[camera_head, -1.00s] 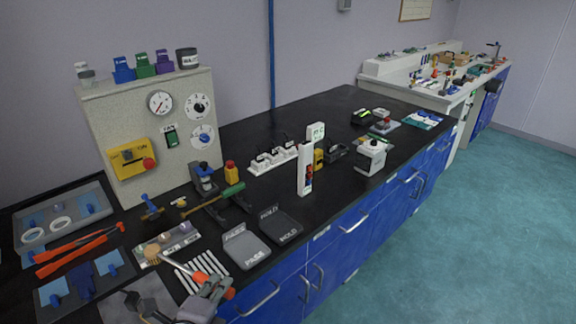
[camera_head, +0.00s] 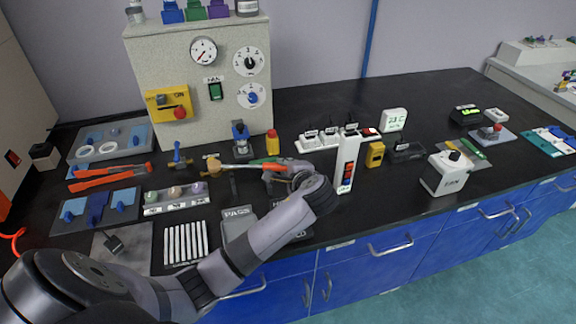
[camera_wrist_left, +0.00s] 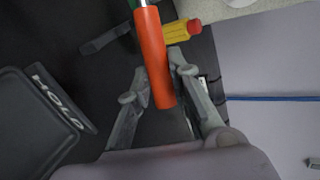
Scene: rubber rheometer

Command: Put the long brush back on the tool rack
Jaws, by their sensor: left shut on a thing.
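My left gripper (camera_head: 290,176) is shut on the orange handle of the long brush (camera_head: 272,166). In the left wrist view the handle (camera_wrist_left: 153,55) lies between the fingers (camera_wrist_left: 158,88), with a pale metal collar at its top end; the brush head is out of that view. In the head view the brush points left over the tool rack (camera_head: 233,184), whose dark supports partly show under it. I cannot tell whether the brush touches the rack. My right gripper is not in view.
A yellow bottle with a red cap (camera_head: 272,142) stands close behind the gripper. A white upright gauge (camera_head: 347,165) stands just to its right. A PASS tray (camera_head: 238,222) lies in front, and the instrument panel (camera_head: 140,80) rises behind.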

